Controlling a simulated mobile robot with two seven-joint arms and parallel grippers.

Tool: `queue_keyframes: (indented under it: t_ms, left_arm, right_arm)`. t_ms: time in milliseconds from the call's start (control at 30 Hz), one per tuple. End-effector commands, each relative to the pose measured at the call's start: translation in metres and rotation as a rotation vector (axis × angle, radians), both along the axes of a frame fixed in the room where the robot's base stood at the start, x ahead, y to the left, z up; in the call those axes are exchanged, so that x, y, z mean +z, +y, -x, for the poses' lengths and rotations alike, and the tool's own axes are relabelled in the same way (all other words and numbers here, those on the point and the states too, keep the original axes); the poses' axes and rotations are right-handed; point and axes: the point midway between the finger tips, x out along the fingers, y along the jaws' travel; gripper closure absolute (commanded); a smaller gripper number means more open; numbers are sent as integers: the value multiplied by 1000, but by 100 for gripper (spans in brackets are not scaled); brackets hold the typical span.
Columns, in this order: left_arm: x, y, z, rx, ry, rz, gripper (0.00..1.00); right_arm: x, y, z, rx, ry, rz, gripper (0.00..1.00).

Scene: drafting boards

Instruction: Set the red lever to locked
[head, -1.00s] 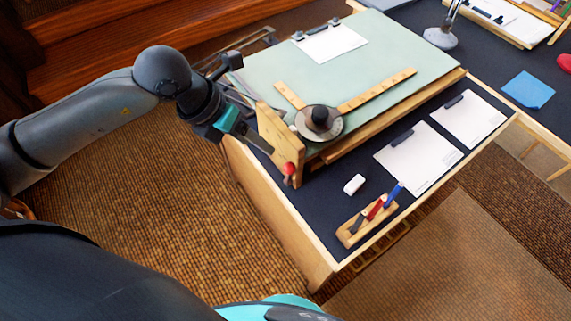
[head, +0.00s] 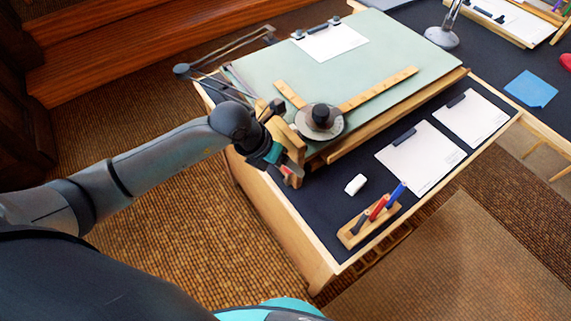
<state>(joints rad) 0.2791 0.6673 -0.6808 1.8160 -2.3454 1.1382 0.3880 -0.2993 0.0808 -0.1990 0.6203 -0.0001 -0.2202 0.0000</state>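The red lever (head: 286,171) is on the wooden side bracket (head: 296,150) at the near left corner of the green drafting board (head: 375,65). Only a small reddish part of it shows, because my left gripper (head: 287,174) is right at it and covers most of it. Whether the fingers touch or close on the lever cannot be made out, and the lever's exact angle is hidden. My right gripper is not in view.
A drafting machine with a round black knob (head: 320,116) and wooden rulers (head: 378,90) lies on the board. A white eraser (head: 356,184), a pen rack (head: 368,223) and clipboards (head: 420,157) are on the dark tabletop. Open carpet lies left of the desk.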

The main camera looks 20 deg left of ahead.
Motion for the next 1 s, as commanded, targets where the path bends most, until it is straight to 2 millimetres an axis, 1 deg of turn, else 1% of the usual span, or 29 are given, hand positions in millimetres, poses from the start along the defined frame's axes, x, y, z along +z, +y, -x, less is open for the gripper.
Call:
queue_keyframes:
  t_ms: [233, 267, 833, 867, 1000]
  left_arm:
    - [-1, 0, -1, -1, -1, 0, 33]
    - [-1, 0, 0, 0, -1, 0, 34]
    - [-1, 0, -1, 0, 0, -1, 98]
    - [-1, 0, -1, 0, 0, -1, 100]
    - [-1, 1, -1, 2, 0, -2, 100]
  right_arm:
    - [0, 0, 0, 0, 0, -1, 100]
    - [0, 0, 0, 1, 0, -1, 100]
    - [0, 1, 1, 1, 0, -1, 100]
    - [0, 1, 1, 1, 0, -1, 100]
    - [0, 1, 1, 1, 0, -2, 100]
